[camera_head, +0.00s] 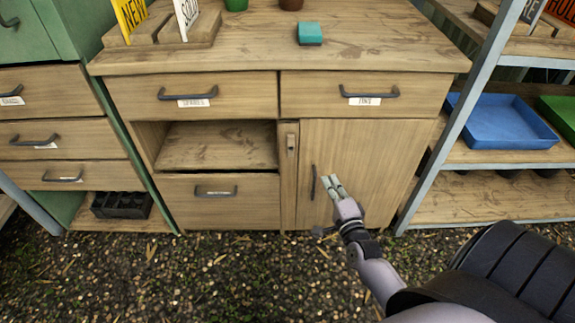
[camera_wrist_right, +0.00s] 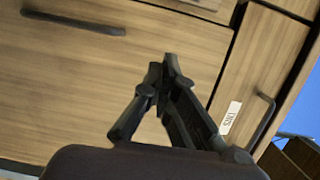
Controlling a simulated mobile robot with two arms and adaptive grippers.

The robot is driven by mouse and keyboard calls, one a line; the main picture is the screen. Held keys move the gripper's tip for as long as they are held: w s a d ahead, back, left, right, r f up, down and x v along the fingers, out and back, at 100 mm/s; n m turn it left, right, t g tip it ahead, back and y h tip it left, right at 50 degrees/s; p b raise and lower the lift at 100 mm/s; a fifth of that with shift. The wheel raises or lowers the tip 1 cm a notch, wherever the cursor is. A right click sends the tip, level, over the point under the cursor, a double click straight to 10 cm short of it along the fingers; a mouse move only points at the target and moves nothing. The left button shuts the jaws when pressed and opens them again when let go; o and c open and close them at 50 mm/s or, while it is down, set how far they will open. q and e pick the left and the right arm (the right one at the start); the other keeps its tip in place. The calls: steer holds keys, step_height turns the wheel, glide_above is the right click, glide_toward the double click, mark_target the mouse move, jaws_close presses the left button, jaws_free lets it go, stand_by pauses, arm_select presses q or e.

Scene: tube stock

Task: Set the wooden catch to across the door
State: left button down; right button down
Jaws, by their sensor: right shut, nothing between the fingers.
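The wooden catch (camera_head: 291,145) is a small wooden piece on the narrow post left of the cabinet door, under the drawers. It stands upright along the post, not across the door. The plain wooden door (camera_head: 375,160) looks closed, with a dark upright handle (camera_head: 313,182) at its left edge. The handle also shows at upper left in the wrist view (camera_wrist_right: 75,23). My right gripper (camera_head: 332,183) is shut and empty in front of the door, just right of the handle and below the catch. It shows in the wrist view (camera_wrist_right: 164,72) too. My left gripper is out of view.
Above the door is a drawer labelled TINS (camera_head: 368,92), with a protruding handle. An open compartment (camera_head: 218,146) lies left of the post. A metal rack (camera_head: 455,120) with a blue tray (camera_head: 501,120) stands at right. A teal block (camera_head: 310,33) lies on the worktop.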

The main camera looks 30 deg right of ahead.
mark_target(302, 151)
arm_select(q)
steer(key=shift+s+r, duration=0.1)
steer(key=shift+r, duration=0.05)
arm_select(e)
steer(key=shift+w+r, duration=0.1)
steer(key=shift+r, duration=0.15)
